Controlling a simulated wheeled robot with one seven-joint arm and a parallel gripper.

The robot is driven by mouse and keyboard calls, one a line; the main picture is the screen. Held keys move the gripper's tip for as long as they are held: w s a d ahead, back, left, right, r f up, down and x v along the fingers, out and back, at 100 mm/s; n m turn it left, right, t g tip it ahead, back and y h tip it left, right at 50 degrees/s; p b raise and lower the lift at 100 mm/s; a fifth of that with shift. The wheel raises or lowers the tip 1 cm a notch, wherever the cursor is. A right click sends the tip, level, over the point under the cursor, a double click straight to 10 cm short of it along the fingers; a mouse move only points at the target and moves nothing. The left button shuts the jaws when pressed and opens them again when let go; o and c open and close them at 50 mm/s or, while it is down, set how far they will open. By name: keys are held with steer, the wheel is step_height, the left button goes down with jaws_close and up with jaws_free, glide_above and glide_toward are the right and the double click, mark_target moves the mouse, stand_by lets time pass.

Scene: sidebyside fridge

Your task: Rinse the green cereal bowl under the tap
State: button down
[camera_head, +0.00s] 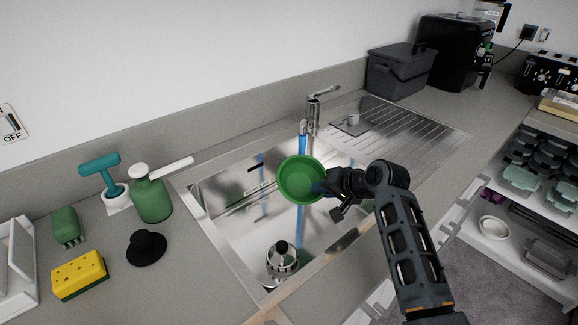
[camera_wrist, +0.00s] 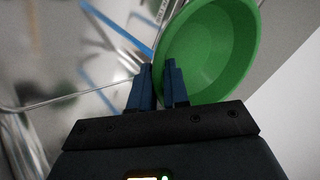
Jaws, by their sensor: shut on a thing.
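The green bowl (camera_head: 301,180) is held over the sink, its open side facing the head camera. The metal tap (camera_head: 314,108) stands at the sink's back edge. A blue stream (camera_head: 302,139) runs down from its spout to the bowl's upper edge. I cannot tell whether it falls inside the bowl or behind it.
The steel sink (camera_head: 225,215) holds a metal item (camera_head: 282,262) with a black knob. A green soap bottle (camera_head: 151,196), a black plug-like item (camera_head: 146,248) and a yellow sponge (camera_head: 79,275) stand left. The ribbed drainboard (camera_head: 415,128) is mostly clear.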

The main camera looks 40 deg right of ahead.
stand_by(0.4)
steer(key=s+a+r, duration=0.2)
steer(key=s+r, duration=0.2)
steer(key=shift+s, duration=0.3)
stand_by(0.9)
